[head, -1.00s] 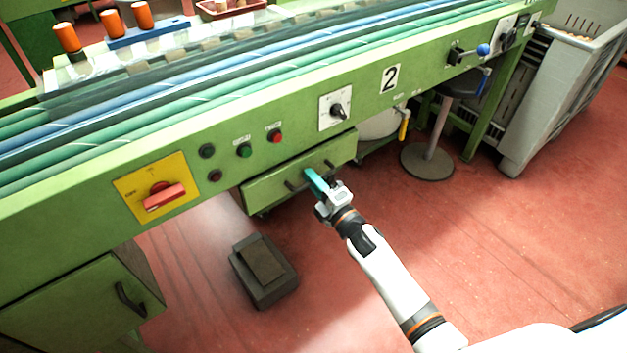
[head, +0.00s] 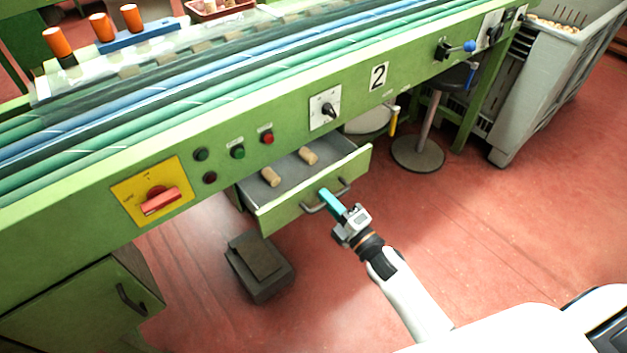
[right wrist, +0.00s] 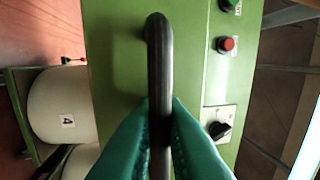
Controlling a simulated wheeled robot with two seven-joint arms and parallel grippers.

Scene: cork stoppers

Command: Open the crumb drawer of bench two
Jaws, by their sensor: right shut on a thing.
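The green bench (head: 225,118) carries a black number 2 on a white plate (head: 378,77). Its crumb drawer (head: 292,212) is pulled part way out, and two cork stoppers (head: 270,177) lie on its grey floor. The drawer's front has a dark bar handle (head: 313,210). My right gripper (head: 327,197) is at the front of the drawer, its teal fingers shut on the handle. In the right wrist view the handle (right wrist: 158,75) runs between the two teal fingertips (right wrist: 161,125). My left gripper is not in view.
A dark pedal block (head: 260,265) stands on the red floor below the drawer. A stool (head: 418,152) and a grey crate of corks (head: 530,95) stand to the right. A green cabinet (head: 75,310) is at lower left. The floor in front is clear.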

